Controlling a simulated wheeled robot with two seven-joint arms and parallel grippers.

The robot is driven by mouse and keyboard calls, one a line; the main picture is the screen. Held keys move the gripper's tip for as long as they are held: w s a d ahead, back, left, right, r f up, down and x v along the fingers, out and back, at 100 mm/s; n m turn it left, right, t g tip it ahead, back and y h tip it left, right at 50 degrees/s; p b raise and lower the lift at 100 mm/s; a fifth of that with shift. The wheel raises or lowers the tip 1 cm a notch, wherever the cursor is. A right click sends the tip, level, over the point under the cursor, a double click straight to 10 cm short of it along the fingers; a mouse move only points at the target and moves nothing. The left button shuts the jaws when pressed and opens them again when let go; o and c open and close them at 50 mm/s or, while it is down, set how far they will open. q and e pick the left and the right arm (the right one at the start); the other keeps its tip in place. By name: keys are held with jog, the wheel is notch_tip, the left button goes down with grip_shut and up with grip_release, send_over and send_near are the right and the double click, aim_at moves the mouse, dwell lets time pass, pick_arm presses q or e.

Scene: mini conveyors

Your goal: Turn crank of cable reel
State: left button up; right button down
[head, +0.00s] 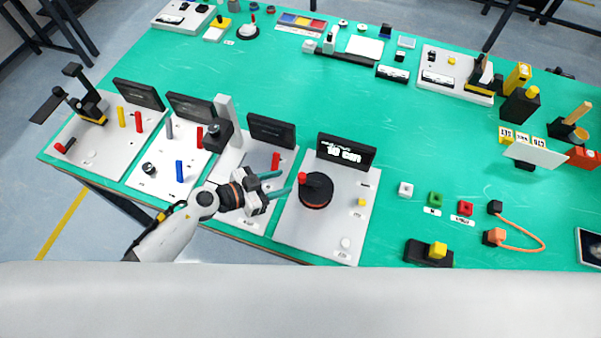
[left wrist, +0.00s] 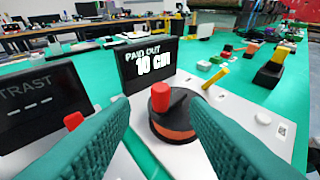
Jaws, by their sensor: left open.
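The cable reel (head: 316,195) is a black disc with an orange band, lying on a white panel (head: 335,230). Its red crank knob (head: 302,177) stands up at the disc's left rim. The reel's display (head: 346,151) reads "10 cm", under the words "PAID OUT" in the left wrist view (left wrist: 158,62). My left gripper (head: 282,182) is open and just left of the knob, fingers pointing at the reel. In the left wrist view the red knob (left wrist: 172,98) shows between and beyond the two teal fingers, which do not appear to touch it. My right gripper is not in view.
Left of the reel stand more white panels with black displays (head: 271,130), red and blue levers, and a grey upright post (head: 225,108). Right of it are a white button block (head: 405,189), green and red ones, and an orange cable (head: 530,240). The table's middle is clear.

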aim_at(302, 175)
pick_arm(q)
jog(key=x, duration=0.8)
jog(key=shift+s+b, duration=0.1)
jog(key=shift+b, duration=0.25)
jog(key=shift+c, duration=0.3)
grip_shut()
